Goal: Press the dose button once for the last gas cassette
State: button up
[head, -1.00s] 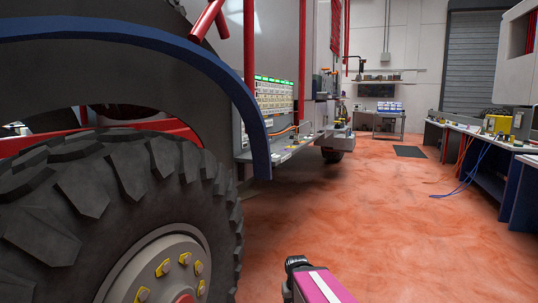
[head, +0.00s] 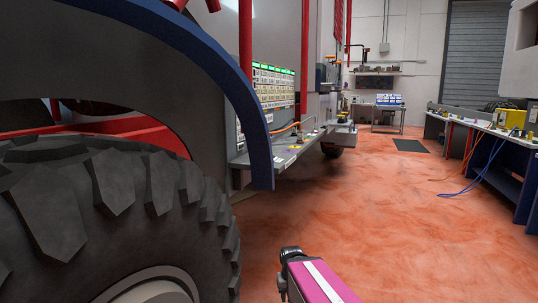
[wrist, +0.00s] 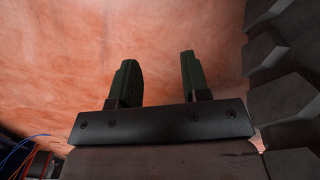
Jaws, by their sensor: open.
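In the head view I cannot make out a dose button or a gas cassette. A panel (head: 273,88) with rows of small pale units and green strips along its top stands on the truck's side, beyond the wheel arch. It is too small to read. My gripper (wrist: 156,80) shows in the wrist view with its two dark fingers apart and nothing between them. It is over the orange floor, beside the tyre. In the head view my magenta and white arm part shows at the bottom, and the fingers are not visible there.
A large tyre (head: 110,215) and blue wheel arch (head: 240,95) fill the left. A grey shelf (head: 285,150) juts from the truck under the panel. Workbenches (head: 475,128) with cables line the right.

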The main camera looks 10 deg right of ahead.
dwell(0.3)
grip_shut()
dwell(1.6)
